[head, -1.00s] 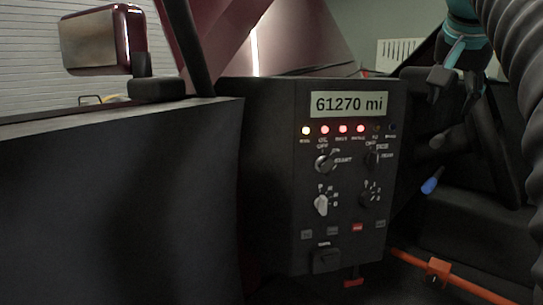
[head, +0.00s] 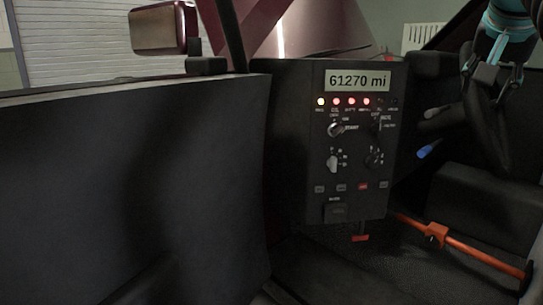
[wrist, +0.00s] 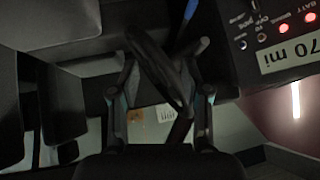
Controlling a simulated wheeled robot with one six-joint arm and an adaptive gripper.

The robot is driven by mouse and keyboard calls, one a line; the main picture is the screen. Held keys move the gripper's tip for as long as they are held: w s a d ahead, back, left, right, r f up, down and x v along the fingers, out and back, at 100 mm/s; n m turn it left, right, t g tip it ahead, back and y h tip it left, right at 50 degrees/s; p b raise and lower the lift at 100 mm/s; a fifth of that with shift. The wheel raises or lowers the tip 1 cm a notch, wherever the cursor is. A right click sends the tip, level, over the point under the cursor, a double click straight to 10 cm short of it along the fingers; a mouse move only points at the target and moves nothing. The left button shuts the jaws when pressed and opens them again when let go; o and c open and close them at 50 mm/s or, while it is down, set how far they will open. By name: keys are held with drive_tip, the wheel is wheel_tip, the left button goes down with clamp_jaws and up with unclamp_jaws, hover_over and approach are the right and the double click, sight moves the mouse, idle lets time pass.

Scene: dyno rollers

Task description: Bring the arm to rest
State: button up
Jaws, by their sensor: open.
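My gripper (head: 492,74) shows at the upper right of the head view, with teal parts on its dark body. Its fingers point down in front of the dark steering wheel (head: 489,135). In the wrist view the two fingers stand apart, so my gripper (wrist: 160,75) is open. A dark curved part, probably the wheel rim, shows between and beyond the fingers. I cannot tell whether they touch it. I see no object held. Most of my arm is outside the head view.
A black control panel (head: 316,150) with a 61270 mi display (head: 357,81), lit lamps and knobs stands mid-view. A dark door panel (head: 130,180) fills the left. An orange bar (head: 470,250) crosses low right. A blue-tipped lever (head: 428,150) is beside the wheel.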

drive_tip(key=s+a+f+n+g+y+p, duration=0.1)
drive_tip(key=a+f+n, duration=0.15)
drive_tip(key=f, duration=0.75)
drive_tip(key=a+f+n+y+p, duration=0.15)
drive_tip(key=a+f, duration=0.25)
drive_tip(key=f, duration=0.5)
drive_tip(key=s+a+f+n+y+p, duration=0.2)
drive_tip(key=s+a+f+n, duration=0.3)
drive_tip(key=s+a+f, duration=0.8)
drive_tip(key=shift+s+a+f+g, duration=0.35)
drive_tip(key=shift+s+f, duration=0.35)
drive_tip(key=shift+f, duration=0.2)
drive_tip(key=shift+c, duration=0.2)
